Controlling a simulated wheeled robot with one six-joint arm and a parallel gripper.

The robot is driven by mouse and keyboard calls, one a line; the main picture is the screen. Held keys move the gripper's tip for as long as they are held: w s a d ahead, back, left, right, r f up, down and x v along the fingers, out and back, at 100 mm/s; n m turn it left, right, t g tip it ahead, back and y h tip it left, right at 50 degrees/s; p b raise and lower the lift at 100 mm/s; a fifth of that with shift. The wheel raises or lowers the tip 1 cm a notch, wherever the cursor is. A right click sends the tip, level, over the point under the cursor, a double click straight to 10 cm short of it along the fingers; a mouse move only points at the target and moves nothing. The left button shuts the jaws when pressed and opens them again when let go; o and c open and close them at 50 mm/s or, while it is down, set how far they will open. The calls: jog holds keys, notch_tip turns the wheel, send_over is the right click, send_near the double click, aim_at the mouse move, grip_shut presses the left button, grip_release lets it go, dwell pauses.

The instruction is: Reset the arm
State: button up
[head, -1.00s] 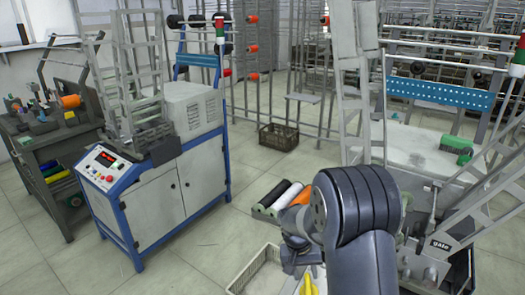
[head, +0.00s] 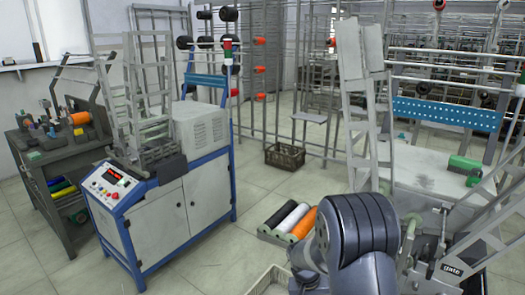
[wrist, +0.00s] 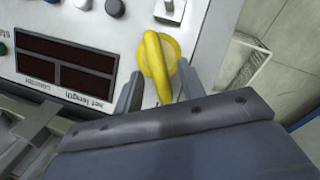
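My gripper (wrist: 159,73) shows in the wrist view with its two grey fingers spread apart, one on each side of a yellow knob (wrist: 158,52). Gaps show between the fingers and the knob, and nothing is clearly gripped. The knob sits on a light control panel (wrist: 118,32) with dark displays (wrist: 65,63), one labelled "net length". In the head view my arm (head: 355,230) reaches down at the bottom right of centre, and the gripper end is out of the picture.
A blue-framed winding machine (head: 165,220) stands at left, beside a dark workbench (head: 60,165). A tray of black, white and orange rolls (head: 288,218) lies left of my arm. A pale crate (head: 268,281) is at the bottom edge. A brown crate (head: 285,155) stands on open floor.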

jog(key=v, duration=1)
jog(key=x, duration=1.1)
jog(key=shift+d+m, duration=0.2)
jog(key=shift+m, duration=0.1)
jog(key=m, duration=0.1)
jog(key=m+y+p, duration=0.1)
jog(key=m, duration=0.1)
jog(key=shift+s+d+t+y, duration=0.15)
jog(key=shift+d+t+y, duration=0.1)
jog(key=shift+t+y, duration=0.05)
